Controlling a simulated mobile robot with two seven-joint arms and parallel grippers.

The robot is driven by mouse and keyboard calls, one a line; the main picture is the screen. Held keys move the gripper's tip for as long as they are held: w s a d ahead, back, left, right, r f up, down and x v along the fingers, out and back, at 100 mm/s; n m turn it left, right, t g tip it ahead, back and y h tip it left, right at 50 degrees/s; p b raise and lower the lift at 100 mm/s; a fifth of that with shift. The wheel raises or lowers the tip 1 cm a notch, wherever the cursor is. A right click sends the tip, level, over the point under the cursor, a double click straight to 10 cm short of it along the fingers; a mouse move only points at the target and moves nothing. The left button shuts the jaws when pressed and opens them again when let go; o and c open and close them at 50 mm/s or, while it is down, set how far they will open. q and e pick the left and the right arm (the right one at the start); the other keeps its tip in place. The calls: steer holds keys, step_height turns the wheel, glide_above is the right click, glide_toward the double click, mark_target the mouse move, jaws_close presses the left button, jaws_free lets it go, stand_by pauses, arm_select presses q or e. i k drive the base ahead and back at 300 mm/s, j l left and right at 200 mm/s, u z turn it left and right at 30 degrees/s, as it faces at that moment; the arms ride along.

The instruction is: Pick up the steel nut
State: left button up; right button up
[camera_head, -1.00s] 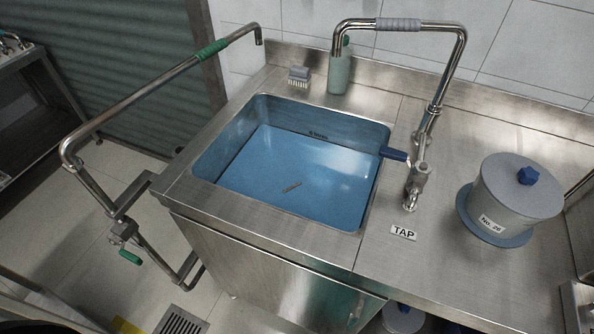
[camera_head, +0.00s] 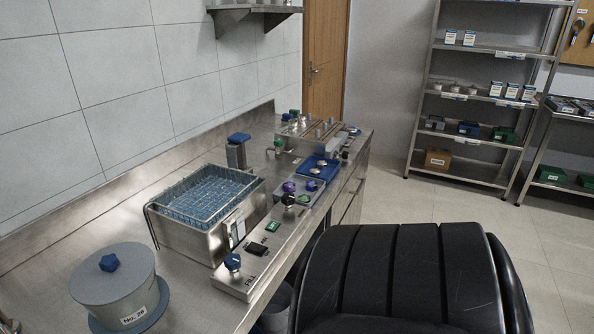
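I cannot make out a steel nut for certain in the head view. A blue tray (camera_head: 329,178) on the counter holds small silvery round pieces (camera_head: 314,171), too small to identify. A grey tray (camera_head: 313,196) in front of it holds small purple, green and dark parts. Neither of my grippers is in view.
The steel counter (camera_head: 75,240) runs along the tiled wall. On it stand a lidded grey pot (camera_head: 115,285) marked No. 26, a steel bath (camera_head: 190,238) with a wire basket (camera_head: 205,192), and a knobbed panel (camera_head: 248,268). Shelves (camera_head: 478,120) and open floor (camera_head: 400,200) lie beyond.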

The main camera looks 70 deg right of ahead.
mark_target(311, 186)
steer(key=z, duration=2.3)
